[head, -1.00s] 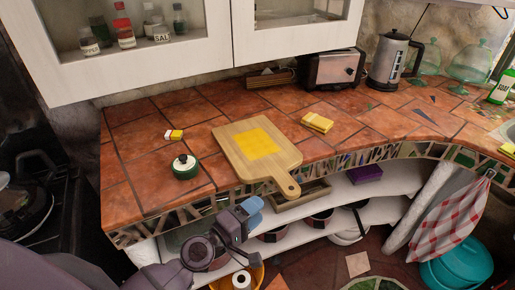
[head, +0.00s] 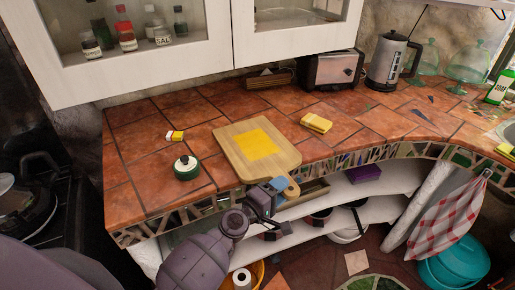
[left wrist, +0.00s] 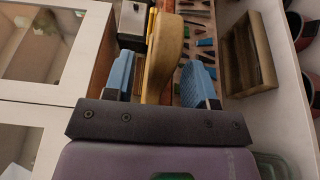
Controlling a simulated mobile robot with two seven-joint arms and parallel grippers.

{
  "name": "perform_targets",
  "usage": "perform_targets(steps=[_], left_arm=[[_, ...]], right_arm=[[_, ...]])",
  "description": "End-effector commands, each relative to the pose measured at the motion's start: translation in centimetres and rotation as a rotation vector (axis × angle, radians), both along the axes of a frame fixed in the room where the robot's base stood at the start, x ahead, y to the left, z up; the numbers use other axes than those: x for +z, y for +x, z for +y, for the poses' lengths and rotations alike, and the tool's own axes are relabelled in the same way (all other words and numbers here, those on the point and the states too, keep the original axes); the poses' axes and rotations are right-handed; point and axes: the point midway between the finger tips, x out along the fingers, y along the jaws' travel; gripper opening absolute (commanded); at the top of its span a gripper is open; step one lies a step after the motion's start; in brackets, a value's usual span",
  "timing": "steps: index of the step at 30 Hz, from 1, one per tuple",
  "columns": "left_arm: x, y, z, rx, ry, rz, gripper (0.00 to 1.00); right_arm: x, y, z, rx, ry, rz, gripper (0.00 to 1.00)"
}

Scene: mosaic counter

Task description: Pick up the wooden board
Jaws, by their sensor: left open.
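The wooden board (head: 284,151) lies flat on the tiled counter, with a yellow square (head: 257,143) on its top. My right gripper is not in view.
A green lidded pot (head: 186,168) stands left of the board on the counter (head: 140,175). A yellow cloth-like stack (head: 316,123) lies to the right. The toaster (head: 331,69) and kettle (head: 390,62) stand behind. Open shelves (head: 370,190) lie below the counter edge.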

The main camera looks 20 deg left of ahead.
Motion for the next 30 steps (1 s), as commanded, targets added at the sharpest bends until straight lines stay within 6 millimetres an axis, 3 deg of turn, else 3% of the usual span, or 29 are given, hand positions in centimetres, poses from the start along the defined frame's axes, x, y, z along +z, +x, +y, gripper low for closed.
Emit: perform_targets(steps=[10, 20, 30], left_arm=[[0.00, 0.78, -0.34, 0.000, 0.001, 0.000, 0.51], [0.00, 0.76, -0.33, 0.000, 0.001, 0.000, 0.02], [0.24, 0.83, -0.34, 0.000, 0.004, -0.005, 0.00]], right_arm=[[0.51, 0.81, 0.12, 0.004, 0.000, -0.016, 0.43], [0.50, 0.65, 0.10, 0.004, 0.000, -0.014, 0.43], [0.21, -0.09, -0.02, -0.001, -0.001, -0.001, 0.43]])
